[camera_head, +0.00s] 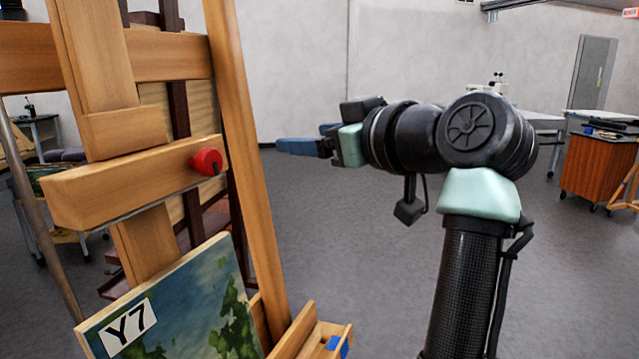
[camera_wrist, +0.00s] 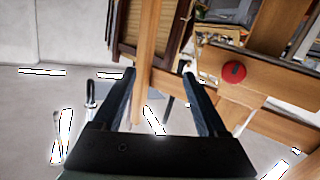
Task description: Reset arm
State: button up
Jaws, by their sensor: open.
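My gripper (camera_head: 298,145) is raised in the head view and points left toward the wooden easel (camera_head: 243,130). In the wrist view my gripper (camera_wrist: 160,75) shows two dark blue fingers spread apart with nothing held between them. An upright wooden post of the easel (camera_wrist: 147,40) shows beyond the gap between the fingers. A red knob (camera_head: 207,162) sits on the easel's crosspiece, and it also shows in the wrist view (camera_wrist: 233,72), right of the fingers. I cannot tell the exact distance from the fingertips to the easel.
A painting labelled Y7 (camera_head: 180,305) rests low on the easel. A wooden cabinet (camera_head: 597,165) and a grey table (camera_head: 530,120) stand at the back right. The grey floor (camera_head: 340,240) between the easel and my arm looks clear.

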jog(key=s+r+m+t+h, duration=0.4)
jog(key=s+r+t+h, duration=0.1)
jog(key=s, duration=0.6)
jog(key=s+r+m+t+h+p, duration=0.1)
jog(key=s+r+m+t+h, duration=0.3)
jog(key=s+r+t, duration=0.3)
jog(key=s+m+t, duration=0.1)
jog(key=s+t, duration=0.1)
jog(key=s, duration=0.2)
jog(key=shift+s+d+r+h, duration=0.3)
jog(key=shift+d+r+h, duration=0.05)
jog(key=shift+h, duration=0.05)
